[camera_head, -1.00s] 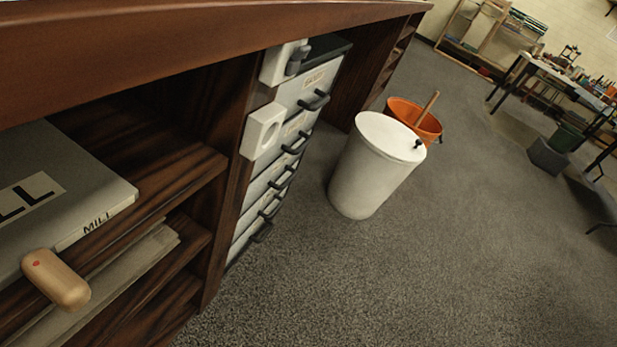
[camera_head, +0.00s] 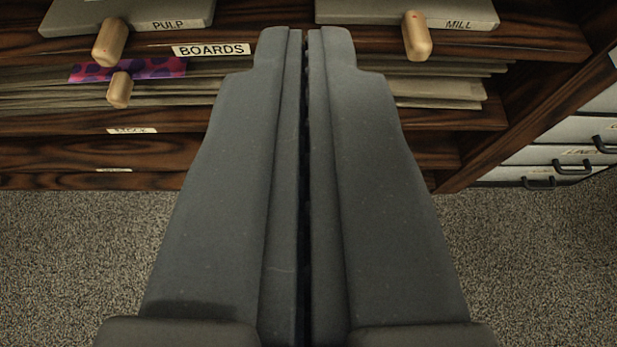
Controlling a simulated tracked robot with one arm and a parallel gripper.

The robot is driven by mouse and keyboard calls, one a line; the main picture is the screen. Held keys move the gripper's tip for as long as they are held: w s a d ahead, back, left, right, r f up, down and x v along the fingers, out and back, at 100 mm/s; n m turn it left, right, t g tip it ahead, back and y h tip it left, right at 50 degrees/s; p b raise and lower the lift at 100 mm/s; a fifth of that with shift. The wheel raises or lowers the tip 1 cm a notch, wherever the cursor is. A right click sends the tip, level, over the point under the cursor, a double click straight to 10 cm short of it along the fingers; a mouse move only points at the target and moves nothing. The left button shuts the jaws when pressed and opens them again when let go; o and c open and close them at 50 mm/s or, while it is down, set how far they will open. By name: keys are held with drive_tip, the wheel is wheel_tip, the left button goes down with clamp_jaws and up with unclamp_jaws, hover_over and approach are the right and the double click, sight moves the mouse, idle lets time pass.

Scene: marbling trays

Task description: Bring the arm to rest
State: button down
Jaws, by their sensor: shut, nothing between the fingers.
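My gripper (camera_head: 305,38) fills the middle of the view, its two long grey fingers side by side with only a thin dark line between them. It is shut and holds nothing. Its fingertips show in front of a dark wooden shelf unit (camera_head: 490,120). I cannot tell how far the tips are from the shelves. The fingers hide the middle of the shelves and part of the floor.
On the shelves lie a grey PULP board (camera_head: 190,14), a grey MILL board (camera_head: 440,10), stacked sheets (camera_head: 440,90) and several wooden handles (camera_head: 417,36). A drawer unit (camera_head: 560,150) stands at the right. Speckled carpet (camera_head: 70,265) is clear below.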

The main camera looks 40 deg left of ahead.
idle(0.5)
drive_tip(key=w+d+r+t+h, duration=0.1)
drive_tip(key=w+d+r+h, duration=0.1)
drive_tip(key=w+d+r, duration=0.3)
drive_tip(key=w+d+r+h, duration=0.15)
drive_tip(key=w+r, duration=0.25)
drive_tip(key=r, duration=0.4)
drive_tip(key=w+d+r+m+t+h, duration=0.1)
drive_tip(key=d+r, duration=0.2)
drive_tip(key=r, duration=0.7)
drive_tip(key=w+d+r+m+h, duration=0.15)
drive_tip(key=d+r, duration=0.25)
drive_tip(key=r, duration=0.6)
drive_tip(key=s+r+m+t+h, duration=0.1)
drive_tip(key=s+r, duration=0.4)
drive_tip(key=r, duration=0.5)
drive_tip(key=s+d+r+m+h, duration=0.1)
drive_tip(key=s+r, duration=0.3)
drive_tip(key=r, duration=0.6)
drive_tip(key=s+r+m+t+h, duration=0.15)
drive_tip(key=s+r, duration=0.35)
drive_tip(key=r, duration=0.5)
drive_tip(key=s+a+r+m+y, duration=0.1)
drive_tip(key=s+a+r, duration=0.1)
drive_tip(key=s+r, duration=0.6)
drive_tip(key=shift+s, duration=0.65)
drive_tip(key=shift+y, duration=0.25)
